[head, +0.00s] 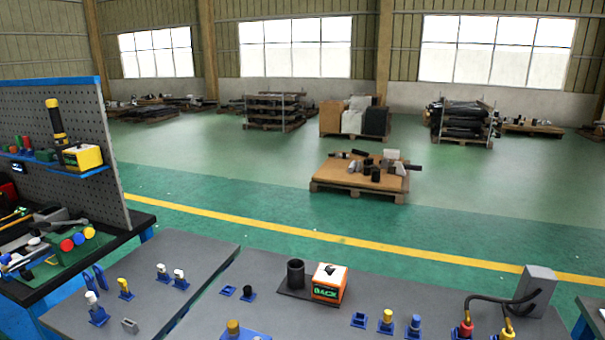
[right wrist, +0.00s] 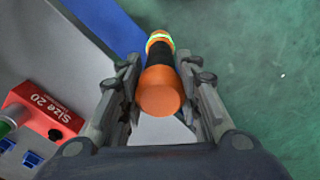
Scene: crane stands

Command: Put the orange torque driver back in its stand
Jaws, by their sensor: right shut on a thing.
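The orange torque driver (right wrist: 160,90) shows in the right wrist view, with an orange end cap nearest the camera, a black grip and a green band near its far orange end. My right gripper (right wrist: 159,68) is shut on it, one finger on each side of the body. The driver's far end points away from the camera, over a blue edge. In the head view a black cup (head: 296,274) stands on a dark plate beside an orange box marked BACK (head: 329,283); this looks like the stand, and the cup looks empty. Neither gripper shows in the head view.
A red box marked Size 20 (right wrist: 45,115) lies left of the right gripper. A pegboard bench (head: 60,130) stands at left.

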